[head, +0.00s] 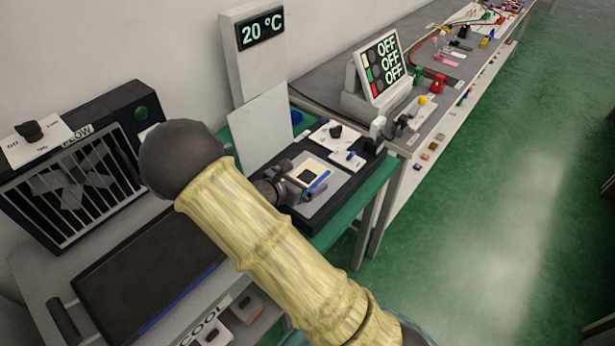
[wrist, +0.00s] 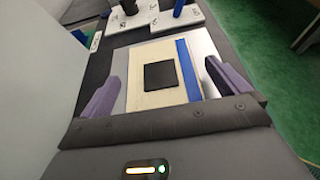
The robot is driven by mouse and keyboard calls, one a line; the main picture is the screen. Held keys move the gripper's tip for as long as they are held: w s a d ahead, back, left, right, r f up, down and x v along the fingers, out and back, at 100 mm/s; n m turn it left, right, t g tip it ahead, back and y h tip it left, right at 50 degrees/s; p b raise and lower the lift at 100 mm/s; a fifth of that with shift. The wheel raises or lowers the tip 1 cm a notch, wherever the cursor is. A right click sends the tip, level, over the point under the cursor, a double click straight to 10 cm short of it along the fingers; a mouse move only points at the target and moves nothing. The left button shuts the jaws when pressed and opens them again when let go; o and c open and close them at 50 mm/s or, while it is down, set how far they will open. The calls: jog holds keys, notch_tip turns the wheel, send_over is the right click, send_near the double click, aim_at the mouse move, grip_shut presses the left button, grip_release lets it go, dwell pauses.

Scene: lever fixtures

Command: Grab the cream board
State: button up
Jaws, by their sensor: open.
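The cream board (head: 308,173) lies on a grey plate of the dark bench unit in the head view. It has a black square and a blue strip on it. In the wrist view the cream board (wrist: 152,99) lies between the two purple fingers of my gripper (wrist: 162,88). The fingers are open, one at the board's left side and one at its right. I cannot tell whether they touch it. In the head view my gripper (head: 300,190) is at the board's near side, partly hidden by my arm.
A white panel with a black knob (head: 335,133) and a small panel with a blue switch (head: 349,156) sit just behind the board. An upright light-grey panel (head: 262,128) stands left. A fan box (head: 75,160) is further left. Green floor (head: 480,190) is clear at right.

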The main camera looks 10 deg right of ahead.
aim_at(304, 179)
jog(key=shift+w+d+f, duration=0.25)
jog(key=shift+w+d, duration=0.1)
jog(key=shift+d, duration=0.05)
jog(key=shift+c, duration=0.4)
jog(key=c, duration=0.9)
jog(key=shift+c, duration=0.2)
jog(key=shift+r, duration=0.15)
notch_tip(304, 179, up, 10)
jog(key=shift+p, duration=0.4)
